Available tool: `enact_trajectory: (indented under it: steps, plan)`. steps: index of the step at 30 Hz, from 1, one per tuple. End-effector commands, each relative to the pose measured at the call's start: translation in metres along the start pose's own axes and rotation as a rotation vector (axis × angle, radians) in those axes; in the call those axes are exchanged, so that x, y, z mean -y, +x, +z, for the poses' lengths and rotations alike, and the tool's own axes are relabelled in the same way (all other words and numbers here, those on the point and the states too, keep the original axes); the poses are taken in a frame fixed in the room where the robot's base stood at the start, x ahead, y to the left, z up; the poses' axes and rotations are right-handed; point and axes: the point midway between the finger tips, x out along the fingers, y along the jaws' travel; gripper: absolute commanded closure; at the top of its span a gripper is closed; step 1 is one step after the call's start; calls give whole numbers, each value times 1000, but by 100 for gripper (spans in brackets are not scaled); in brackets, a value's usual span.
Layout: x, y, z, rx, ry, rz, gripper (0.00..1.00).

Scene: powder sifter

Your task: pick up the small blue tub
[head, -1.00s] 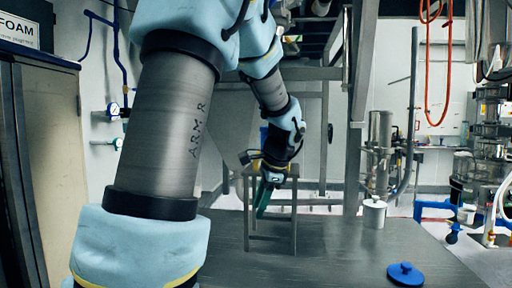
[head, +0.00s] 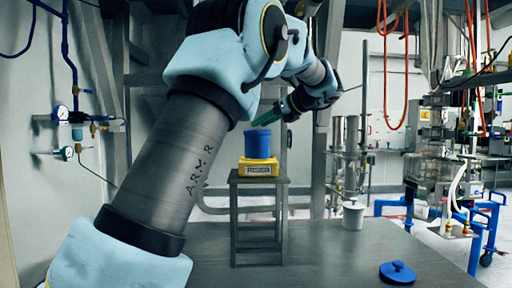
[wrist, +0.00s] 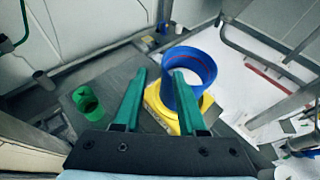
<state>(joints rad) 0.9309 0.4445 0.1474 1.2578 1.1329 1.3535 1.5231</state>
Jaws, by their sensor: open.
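The small blue tub (head: 257,144) stands upright on a yellow scale (head: 258,167), on top of a small grey stand (head: 260,185). In the wrist view the open-topped tub (wrist: 209,70) shows something pale inside. My gripper (wrist: 160,74) has two green fingers, spread apart with nothing between them. In the wrist view the right finger overlaps the tub's left side, and I cannot tell whether it touches. In the head view my gripper (head: 268,116) is just above and right of the tub, fingers slanting down to the left.
A blue lid (head: 397,273) lies on the grey table (head: 320,262) at front right. A white lidded pot (head: 353,215) stands near the back right edge. A green cup (wrist: 86,101) shows left of my fingers in the wrist view. The table's middle is clear.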

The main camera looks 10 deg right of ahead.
Motion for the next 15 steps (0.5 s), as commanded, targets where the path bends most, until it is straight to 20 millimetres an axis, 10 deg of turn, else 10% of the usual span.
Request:
enact_trajectory:
  steps: [15]
  plan:
    - [6,55,-1,-2,0,0,60]
